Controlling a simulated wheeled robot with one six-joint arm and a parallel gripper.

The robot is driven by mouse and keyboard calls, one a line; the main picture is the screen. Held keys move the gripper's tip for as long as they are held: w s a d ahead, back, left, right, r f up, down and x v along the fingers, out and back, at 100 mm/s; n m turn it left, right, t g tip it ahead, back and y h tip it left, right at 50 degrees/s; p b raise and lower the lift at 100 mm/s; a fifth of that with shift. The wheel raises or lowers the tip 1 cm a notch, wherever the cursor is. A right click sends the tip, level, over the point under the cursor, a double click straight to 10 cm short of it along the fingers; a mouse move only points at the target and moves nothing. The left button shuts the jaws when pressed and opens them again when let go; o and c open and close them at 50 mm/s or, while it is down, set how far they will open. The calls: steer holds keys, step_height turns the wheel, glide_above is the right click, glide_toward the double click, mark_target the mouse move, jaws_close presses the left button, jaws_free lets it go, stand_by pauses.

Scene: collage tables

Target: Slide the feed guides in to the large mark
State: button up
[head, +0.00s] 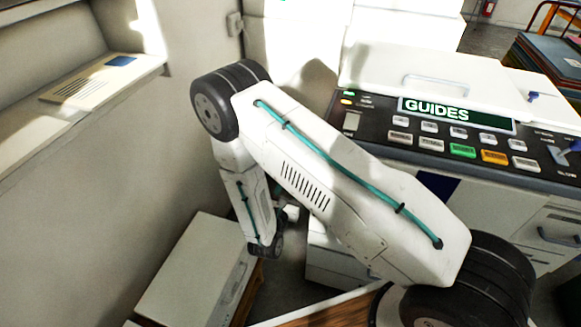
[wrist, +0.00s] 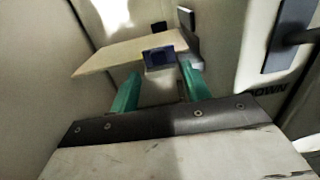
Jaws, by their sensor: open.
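In the wrist view my gripper (wrist: 160,70) is open, with its two teal fingers apart. A cream feed tray (wrist: 105,58) lies beyond the fingers. A small blue block (wrist: 158,54) with a pale front sits at the tray's near edge, between the fingers in the picture; I cannot tell whether they touch it. Two dark upright plates (wrist: 187,18) stand behind it and look like the feed guides. No large mark can be made out. In the head view the machine's display (head: 457,115) reads GUIDES; my arm hides the gripper and tray.
The machine's button panel (head: 460,140) is at the right, with a pale lid above it. A wall shelf (head: 85,85) with a printed card is at the left, and a white box (head: 195,270) stands below. In the wrist view a dark handle (wrist: 297,38) is close on the right, near lettering reading DOWN.

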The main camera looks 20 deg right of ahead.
steer(key=x, duration=0.7)
steer(key=shift+a, duration=0.15)
steer(key=shift+w, duration=0.1)
jaws_close()
